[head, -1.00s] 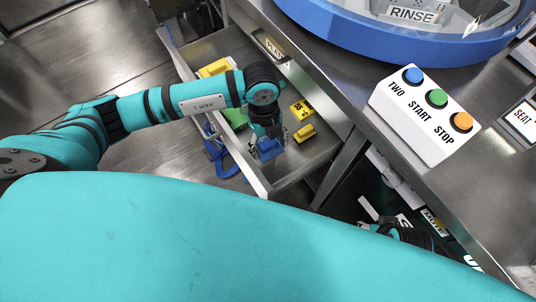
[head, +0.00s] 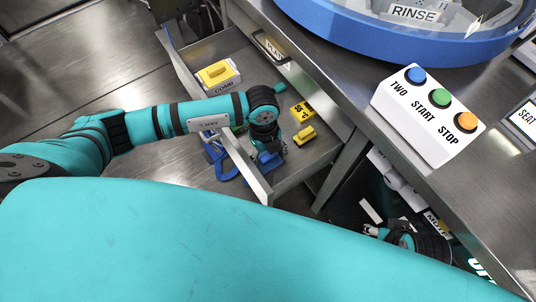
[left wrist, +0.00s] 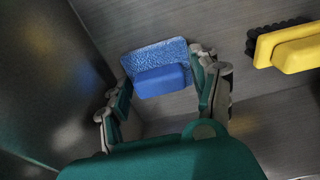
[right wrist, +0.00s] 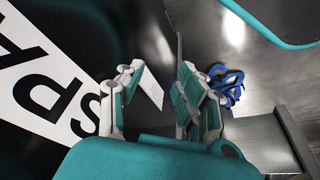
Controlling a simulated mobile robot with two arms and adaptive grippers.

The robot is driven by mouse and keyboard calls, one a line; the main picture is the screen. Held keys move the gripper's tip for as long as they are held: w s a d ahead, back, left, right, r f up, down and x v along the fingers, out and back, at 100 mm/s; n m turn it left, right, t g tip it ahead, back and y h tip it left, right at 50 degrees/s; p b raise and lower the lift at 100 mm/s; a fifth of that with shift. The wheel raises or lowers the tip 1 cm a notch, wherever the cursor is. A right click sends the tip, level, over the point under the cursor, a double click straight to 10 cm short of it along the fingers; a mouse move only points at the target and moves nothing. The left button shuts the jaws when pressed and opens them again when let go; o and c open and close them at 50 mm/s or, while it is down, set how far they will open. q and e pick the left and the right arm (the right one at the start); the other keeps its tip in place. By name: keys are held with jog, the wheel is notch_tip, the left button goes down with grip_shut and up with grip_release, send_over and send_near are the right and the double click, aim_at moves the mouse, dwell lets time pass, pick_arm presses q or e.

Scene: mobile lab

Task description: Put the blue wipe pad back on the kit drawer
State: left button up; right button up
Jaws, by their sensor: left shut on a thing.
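The blue wipe pad (left wrist: 155,55), a textured blue sheet with a smooth blue grip block (left wrist: 160,80), is between the fingers of my left gripper (left wrist: 161,92). In the head view the pad (head: 266,161) shows below my left gripper (head: 268,148), which is shut on it. Pad and gripper are inside the open kit drawer (head: 300,170), near its front wall. I cannot tell whether the pad touches the drawer floor. My right gripper (right wrist: 160,95) is open and empty, low beside the bench, and shows small in the head view (head: 371,230).
A button box (head: 428,115) and blue-rimmed basin (head: 400,38) stand on the bench.

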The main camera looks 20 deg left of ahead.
aim_at(264, 154)
pick_arm(q)
jog(key=o, duration=1.1)
pick_arm(e)
jog(key=shift+r, duration=0.15)
jog(key=shift+s, duration=0.1)
pick_arm(q)
jog(key=shift+r+b, duration=0.1)
jog(key=shift+b, duration=0.2)
jog(key=r+p, duration=0.1)
jog(key=r, duration=0.4)
jog(key=w+a+r+p, duration=0.1)
jog(key=r, duration=0.5)
jog(key=r+p, duration=0.1)
jog(key=r, duration=0.5)
jog(key=shift+w+a+p, duration=0.15)
jog(key=shift+a+p, duration=0.15)
jog(key=shift+p, duration=0.05)
pick_arm(e)
notch_tip(264, 154, down, 11)
jog(key=shift+w+g, duration=0.25)
jog(key=shift+g, duration=0.05)
jog(key=shift+a, duration=0.1)
